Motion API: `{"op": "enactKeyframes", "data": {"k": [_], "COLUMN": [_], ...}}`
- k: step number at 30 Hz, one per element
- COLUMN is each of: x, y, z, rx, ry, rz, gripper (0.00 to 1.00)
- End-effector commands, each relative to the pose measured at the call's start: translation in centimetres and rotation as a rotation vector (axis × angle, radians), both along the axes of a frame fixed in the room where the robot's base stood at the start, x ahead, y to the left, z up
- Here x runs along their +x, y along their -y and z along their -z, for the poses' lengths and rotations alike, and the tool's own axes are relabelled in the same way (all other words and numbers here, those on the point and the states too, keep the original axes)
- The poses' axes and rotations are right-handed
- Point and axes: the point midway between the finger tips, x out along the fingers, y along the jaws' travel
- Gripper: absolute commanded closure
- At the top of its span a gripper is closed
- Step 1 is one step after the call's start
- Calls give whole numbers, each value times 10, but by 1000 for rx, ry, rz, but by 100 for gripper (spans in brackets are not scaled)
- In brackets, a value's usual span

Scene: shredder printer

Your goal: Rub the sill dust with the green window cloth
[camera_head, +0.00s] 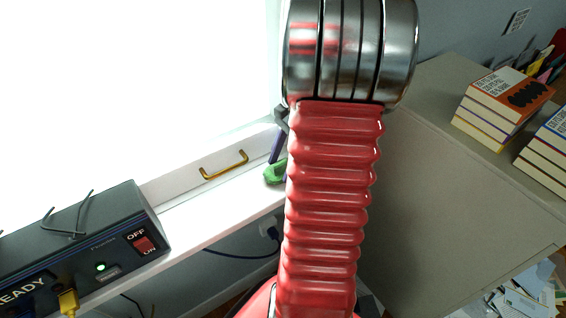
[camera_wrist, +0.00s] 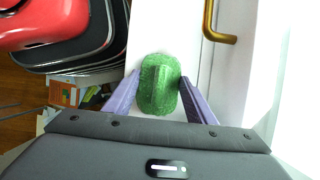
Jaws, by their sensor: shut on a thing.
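The green window cloth (camera_wrist: 157,84) is a bunched, rough lump between the two purple fingers of my gripper (camera_wrist: 156,90) in the wrist view. My gripper is shut on it, over the white window sill (camera_wrist: 143,30). In the head view the cloth (camera_head: 275,171) shows as a small green patch at the sill (camera_head: 235,200), partly hidden behind my red arm. I cannot tell whether the cloth touches the sill. I cannot make out any dust in either view.
A brass handle (camera_head: 224,165) is on the window frame beside the cloth. A dark box with a red OFF/ON switch (camera_head: 110,240) and yellow plug stands on the sill at left. A cabinet with stacked books (camera_head: 502,98) is at right. Papers (camera_head: 525,295) lie below.

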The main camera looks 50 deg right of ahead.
Motion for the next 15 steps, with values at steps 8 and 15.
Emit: {"op": "enactKeyframes", "data": {"k": [8,15], "x": [4,9], "y": [-14,-29], "z": [1,2], "rx": [-1,1], "ry": [1,1], "rz": [-1,-1], "gripper": [68,68]}}
